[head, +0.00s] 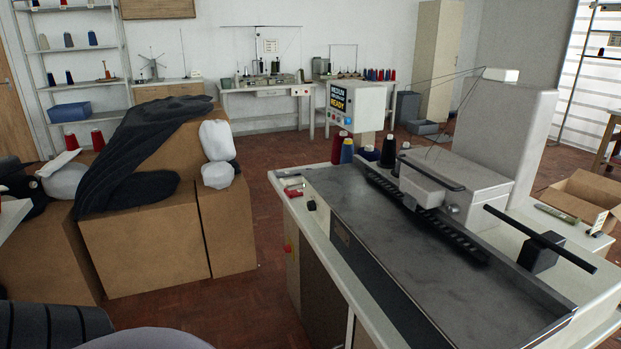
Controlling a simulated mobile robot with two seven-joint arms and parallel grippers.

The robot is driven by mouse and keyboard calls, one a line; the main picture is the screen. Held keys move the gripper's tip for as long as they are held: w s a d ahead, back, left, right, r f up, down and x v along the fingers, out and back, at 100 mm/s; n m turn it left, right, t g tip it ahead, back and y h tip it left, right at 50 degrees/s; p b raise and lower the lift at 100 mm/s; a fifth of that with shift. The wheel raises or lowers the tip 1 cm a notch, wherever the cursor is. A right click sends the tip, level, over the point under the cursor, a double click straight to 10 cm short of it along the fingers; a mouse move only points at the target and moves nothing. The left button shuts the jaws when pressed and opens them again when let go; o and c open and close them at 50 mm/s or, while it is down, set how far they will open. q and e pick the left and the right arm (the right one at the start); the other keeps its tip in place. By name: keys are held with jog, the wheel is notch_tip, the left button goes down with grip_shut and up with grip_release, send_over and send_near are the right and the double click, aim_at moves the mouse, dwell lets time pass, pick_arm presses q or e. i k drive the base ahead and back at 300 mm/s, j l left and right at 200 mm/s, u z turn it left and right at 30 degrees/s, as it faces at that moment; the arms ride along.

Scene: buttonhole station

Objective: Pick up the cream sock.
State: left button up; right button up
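I cannot make out a clear cream sock. A white, rounded thing in two lobes (216,141) is at the right corner of the cardboard boxes (145,245), beside a large dark ribbed knit piece (130,150) draped over them. A second pale, rounded thing (65,181) lies at the left among black items, with a flat pale strip above it. I cannot tell whether either one is the sock. Neither of my grippers can be made out in the head view.
A machine table (340,245) with a long grey bed fills the right. Thread cones (388,150) and a display box (356,105) stand at its far end. An open carton (585,200) is at far right. Brown floor (275,150) is clear between boxes and back benches.

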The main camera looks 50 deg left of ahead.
aim_at(291, 182)
jog(key=i+j, duration=0.1)
jog(key=j, duration=0.45)
jog(key=i+j, duration=0.1)
jog(key=j, duration=0.45)
jog(key=i+j, duration=0.15)
jog(key=j, duration=0.4)
jog(key=i+j, duration=0.1)
jog(key=j, duration=0.45)
jog(key=i+j, duration=0.1)
jog(key=j, duration=0.45)
jog(key=i+j, duration=0.1)
jog(key=j, duration=0.45)
jog(key=i+j, duration=0.15)
jog(key=j, duration=0.4)
jog(key=i+j, duration=0.1)
jog(key=j, duration=0.45)
